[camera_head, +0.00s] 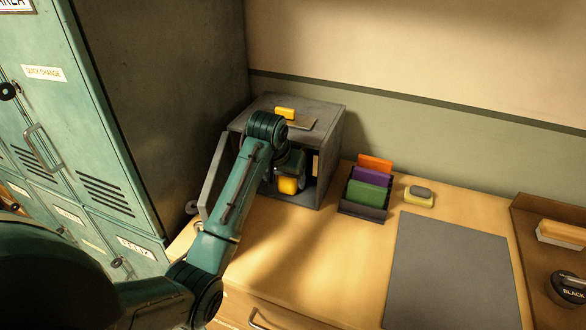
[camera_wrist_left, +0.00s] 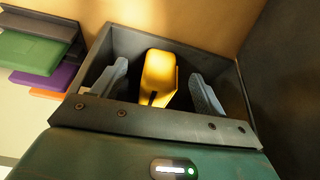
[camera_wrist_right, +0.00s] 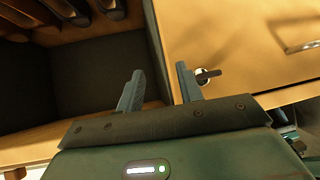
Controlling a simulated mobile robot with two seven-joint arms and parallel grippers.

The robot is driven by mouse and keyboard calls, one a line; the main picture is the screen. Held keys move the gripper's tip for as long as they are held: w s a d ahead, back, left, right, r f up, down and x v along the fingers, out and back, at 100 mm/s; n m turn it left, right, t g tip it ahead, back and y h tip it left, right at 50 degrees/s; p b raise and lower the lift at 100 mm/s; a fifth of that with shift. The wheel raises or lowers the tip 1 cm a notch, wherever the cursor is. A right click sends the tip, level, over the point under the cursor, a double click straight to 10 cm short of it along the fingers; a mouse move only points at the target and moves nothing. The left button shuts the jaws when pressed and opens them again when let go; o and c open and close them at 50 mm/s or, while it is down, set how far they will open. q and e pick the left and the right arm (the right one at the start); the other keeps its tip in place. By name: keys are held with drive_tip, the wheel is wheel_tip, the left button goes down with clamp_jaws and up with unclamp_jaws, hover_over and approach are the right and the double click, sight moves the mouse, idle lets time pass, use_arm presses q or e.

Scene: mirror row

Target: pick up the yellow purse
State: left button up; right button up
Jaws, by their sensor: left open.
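The yellow purse (camera_head: 287,185) stands inside a small open grey metal box, partly hidden by my left arm in the head view. In the left wrist view the purse (camera_wrist_left: 158,72) shows between the two fingers of my left gripper (camera_wrist_left: 160,70), with gaps on both sides. My left gripper is open and reaches into the box. Whether the fingertips are level with the purse or short of it, I cannot tell. My right gripper (camera_wrist_right: 160,68) is open and empty, in front of a wooden drawer front with a key in its lock.
The grey box (camera_head: 330,120) has its door (camera_head: 213,178) swung open at left, with a yellow item (camera_head: 285,113) on top. A card rack (camera_head: 362,212), sponge (camera_head: 419,197) and grey mat (camera_head: 450,275) lie to the right. Green lockers (camera_head: 60,150) stand at left.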

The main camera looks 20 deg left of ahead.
sight(285, 189)
use_arm(q)
drive_tip(key=shift+p+x, duration=0.35)
drive_tip(key=shift+x, duration=2.75)
drive_tip(key=shift+a, duration=0.2)
drive_tip(key=shift+c, duration=0.2)
drive_tip(key=c, duration=1.1)
drive_tip(key=shift+r, duration=0.1)
